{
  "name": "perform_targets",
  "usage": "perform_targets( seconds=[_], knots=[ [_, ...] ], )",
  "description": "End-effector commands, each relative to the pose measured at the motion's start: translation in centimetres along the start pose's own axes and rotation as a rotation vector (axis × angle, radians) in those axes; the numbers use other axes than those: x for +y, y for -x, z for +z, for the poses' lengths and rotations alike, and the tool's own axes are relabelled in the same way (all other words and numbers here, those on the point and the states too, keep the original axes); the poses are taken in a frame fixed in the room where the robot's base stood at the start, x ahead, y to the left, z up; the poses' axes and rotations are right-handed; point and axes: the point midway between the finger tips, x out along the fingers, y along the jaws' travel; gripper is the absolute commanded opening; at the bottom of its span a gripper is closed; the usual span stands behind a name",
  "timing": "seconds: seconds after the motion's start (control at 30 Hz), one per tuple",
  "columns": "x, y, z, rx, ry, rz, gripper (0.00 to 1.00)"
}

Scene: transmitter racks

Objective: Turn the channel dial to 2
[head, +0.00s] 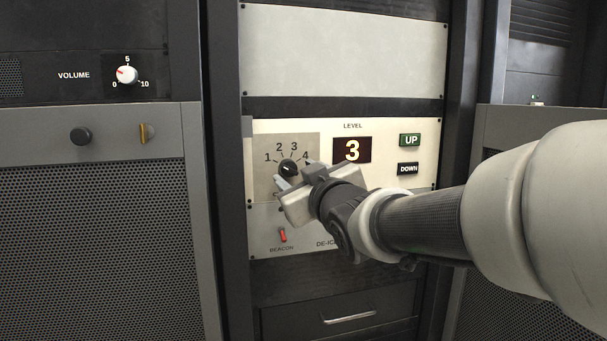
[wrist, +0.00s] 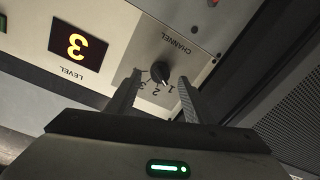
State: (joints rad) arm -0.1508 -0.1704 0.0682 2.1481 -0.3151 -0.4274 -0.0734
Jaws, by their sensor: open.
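The channel dial (head: 289,168) is a small round black knob on a grey plate, with the numbers 1 to 4 visible around its upper side. In the wrist view the dial (wrist: 160,73) appears upside down, with a CHANNEL label beside it. A short pale mark shows on the knob, but I cannot tell surely which number it points at. My gripper (head: 296,176) is open in front of the lower part of the plate and hides that part. In the wrist view the fingers of my gripper (wrist: 160,79) appear on either side of the dial; contact is not clear.
A red BEACON switch (head: 283,235) is below the dial. A volume knob (head: 127,74) is on the left rack.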

Motion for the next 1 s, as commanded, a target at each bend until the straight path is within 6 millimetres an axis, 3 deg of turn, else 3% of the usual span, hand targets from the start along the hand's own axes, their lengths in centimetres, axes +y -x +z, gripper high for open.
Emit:
perform_targets(
  seconds=[0.2, 0.57, 0.83, 1.0],
  knots=[
    [0.0, -2.6, 0.0, 0.000, 0.000, 0.000, 0.47],
    [0.0, -3.2, 0.0, 0.000, -0.001, 0.000, 0.47],
    [0.0, -3.1, 0.0, 0.000, -0.001, 0.000, 0.06],
    [0.0, -3.1, 0.0, 0.000, -0.008, 0.000, 0.06]
  ],
)
